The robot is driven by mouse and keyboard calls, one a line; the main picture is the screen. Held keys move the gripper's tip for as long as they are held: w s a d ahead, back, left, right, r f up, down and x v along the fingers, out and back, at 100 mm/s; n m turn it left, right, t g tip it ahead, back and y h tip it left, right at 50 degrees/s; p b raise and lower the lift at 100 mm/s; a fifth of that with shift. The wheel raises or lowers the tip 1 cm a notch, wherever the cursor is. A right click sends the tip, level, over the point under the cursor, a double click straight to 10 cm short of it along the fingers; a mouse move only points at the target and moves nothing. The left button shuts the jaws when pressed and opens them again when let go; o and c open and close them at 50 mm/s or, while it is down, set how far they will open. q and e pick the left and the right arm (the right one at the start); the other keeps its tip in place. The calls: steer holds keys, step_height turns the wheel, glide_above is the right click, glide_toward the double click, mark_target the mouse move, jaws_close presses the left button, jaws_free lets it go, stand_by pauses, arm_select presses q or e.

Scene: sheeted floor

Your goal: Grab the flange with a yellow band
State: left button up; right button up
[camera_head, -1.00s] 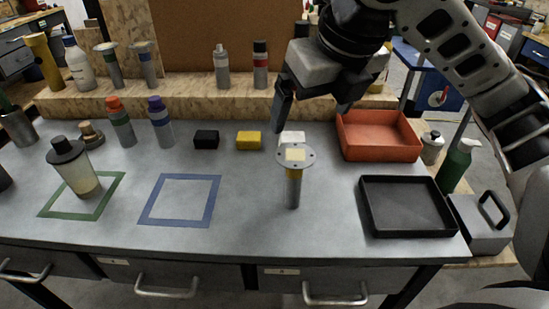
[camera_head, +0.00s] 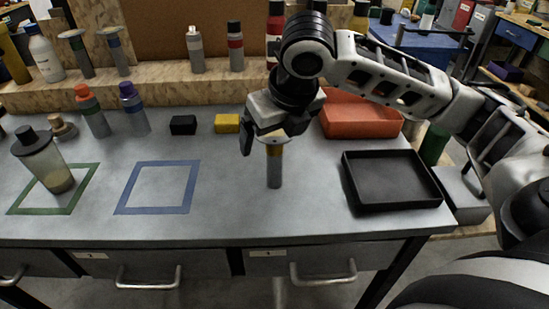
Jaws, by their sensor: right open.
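The flange with a yellow band (camera_head: 274,168) stands upright on the grey table, right of the middle. Its grey shaft and yellow band show below my right gripper. Its round top is mostly hidden by the gripper. My right gripper (camera_head: 271,139) is open and points down, with its fingers around or just in front of the flange's top. I cannot tell whether they touch it. My left gripper is not in view.
Two other flanges (camera_head: 76,52) stand on the wooden shelf at the back left. A black tray (camera_head: 395,203) and a red bin (camera_head: 360,120) lie to the right. Yellow (camera_head: 227,123) and black (camera_head: 183,125) blocks lie left of the gripper. Blue (camera_head: 152,211) and green tape squares mark the table.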

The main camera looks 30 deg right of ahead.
steer(key=shift+x, duration=0.75)
steer(key=c, duration=1.2)
steer(key=shift+r, duration=0.2)
